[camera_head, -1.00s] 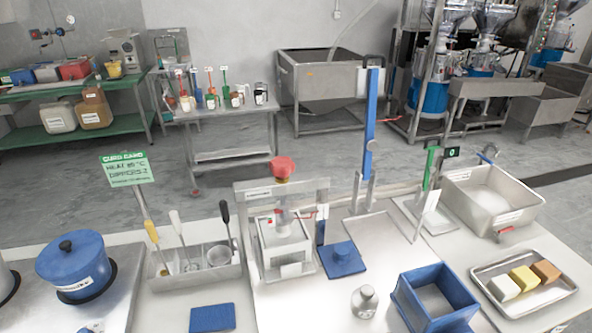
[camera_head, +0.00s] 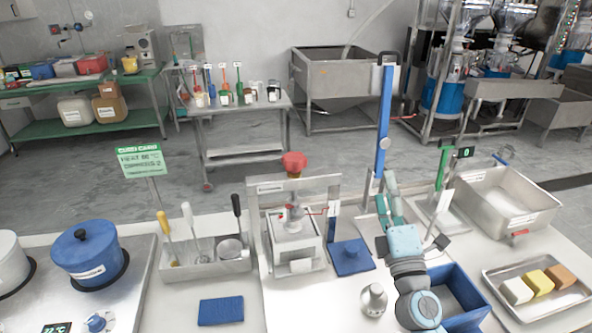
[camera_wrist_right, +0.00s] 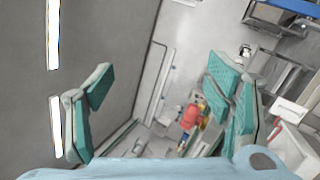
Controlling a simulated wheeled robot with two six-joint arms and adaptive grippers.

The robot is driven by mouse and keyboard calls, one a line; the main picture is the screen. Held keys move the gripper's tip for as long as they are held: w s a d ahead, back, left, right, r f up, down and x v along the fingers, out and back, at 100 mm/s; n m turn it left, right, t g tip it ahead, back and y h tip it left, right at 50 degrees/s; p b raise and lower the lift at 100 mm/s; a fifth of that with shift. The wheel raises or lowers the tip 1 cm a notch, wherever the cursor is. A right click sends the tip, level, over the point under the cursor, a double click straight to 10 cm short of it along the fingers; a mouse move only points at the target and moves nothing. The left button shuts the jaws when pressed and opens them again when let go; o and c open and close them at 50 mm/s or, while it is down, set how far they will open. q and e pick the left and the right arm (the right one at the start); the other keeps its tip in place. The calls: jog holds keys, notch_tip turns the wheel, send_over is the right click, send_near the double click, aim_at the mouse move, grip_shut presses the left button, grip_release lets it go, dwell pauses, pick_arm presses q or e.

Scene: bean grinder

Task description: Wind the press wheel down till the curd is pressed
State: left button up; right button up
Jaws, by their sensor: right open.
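The press (camera_head: 334,187) is a metal frame on the white worktop, in the middle of the head view. Its red wheel (camera_head: 294,160) sits on top, above the crossbar. A pale box (camera_head: 294,245) stands inside the frame under the screw; the curd inside cannot be made out. My right gripper (camera_head: 391,195) is to the right of the press, raised over the worktop and apart from the wheel. In the right wrist view its teal fingers (camera_wrist_right: 160,100) are spread with nothing between them. My left gripper is not in view.
A blue open box (camera_head: 468,290) is beside my right arm. A tall blue-handled post (camera_head: 384,120) rises behind my gripper. A tool caddy (camera_head: 205,267) and a blue pot (camera_head: 90,257) are left.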

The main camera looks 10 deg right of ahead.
jog(key=w+a+r+n+y, duration=0.2)
jog(key=w+a+n+y, duration=0.3)
jog(key=n+y, duration=0.55)
jog(key=n+g, duration=0.6)
jog(key=n, duration=0.5)
send_near(287, 153)
jog(key=shift+n+y, duration=0.25)
jog(key=b+x, duration=0.1)
jog(key=x, duration=0.1)
jog(key=b+x, duration=0.1)
jog(key=x, duration=0.1)
jog(key=f+b+x, duration=0.1)
jog(key=x, duration=0.1)
jog(key=shift+w+d, duration=0.1)
jog(key=shift+w, duration=0.35)
jog(key=shift+w+r, duration=0.2)
jog(key=shift+w, duration=0.15)
jog(key=shift+r, duration=0.1)
jog(key=shift+c, duration=0.6)
